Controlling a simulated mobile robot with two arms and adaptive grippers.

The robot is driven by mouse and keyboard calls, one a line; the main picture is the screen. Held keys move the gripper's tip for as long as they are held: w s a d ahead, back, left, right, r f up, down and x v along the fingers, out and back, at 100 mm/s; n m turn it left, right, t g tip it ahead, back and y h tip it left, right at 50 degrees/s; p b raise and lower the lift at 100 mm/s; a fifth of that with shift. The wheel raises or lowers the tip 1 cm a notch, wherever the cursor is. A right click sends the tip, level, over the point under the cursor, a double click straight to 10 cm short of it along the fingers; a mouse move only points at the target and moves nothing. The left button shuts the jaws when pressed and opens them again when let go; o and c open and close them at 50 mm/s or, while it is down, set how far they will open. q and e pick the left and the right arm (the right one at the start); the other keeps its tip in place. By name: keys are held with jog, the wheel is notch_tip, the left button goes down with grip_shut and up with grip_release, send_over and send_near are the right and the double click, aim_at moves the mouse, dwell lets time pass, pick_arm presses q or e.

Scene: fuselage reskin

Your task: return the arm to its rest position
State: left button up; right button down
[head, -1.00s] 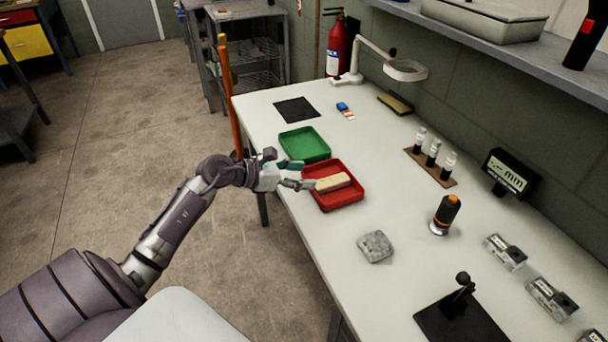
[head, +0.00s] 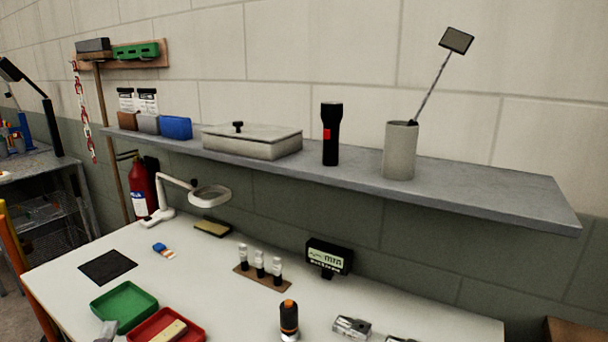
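Only a small grey part of my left gripper (head: 107,332) shows at the bottom edge in the head view. It is just below the green tray (head: 124,305) and left of the red tray (head: 190,325). A pale yellow block (head: 169,332) lies in the red tray, cut off by the bottom edge. The rest of my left arm is out of frame, and I cannot tell whether its fingers are open or shut. My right gripper is not in view.
The white workbench (head: 215,293) carries a magnifier lamp (head: 210,194), vials on a brown stand (head: 261,268), a small display (head: 328,257) and an orange-topped black cylinder (head: 289,318). A grey wall shelf (head: 470,186) hangs above, holding a flashlight (head: 331,134) and a cup (head: 400,150).

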pick_arm(q)
jog(key=s+d+f+n+g, duration=0.4)
jog(key=s+f+n+g, duration=0.7)
jog(key=f, duration=0.3)
jog(key=s+d+f+n+g+h, duration=0.3)
jog(key=s+d+f+g+h, duration=0.15)
jog(key=s+d, duration=0.75)
notch_tip(320, 180, down, 24)
jog(key=s+a+g+p, duration=0.2)
jog(key=s+a+f+y, duration=0.1)
jog(key=s+a+f, duration=0.1)
jog(key=s+f, duration=1.3)
jog(key=shift+s+a+f+g+p, duration=0.4)
jog(key=shift+s+g, duration=0.05)
jog(key=shift+s, duration=0.25)
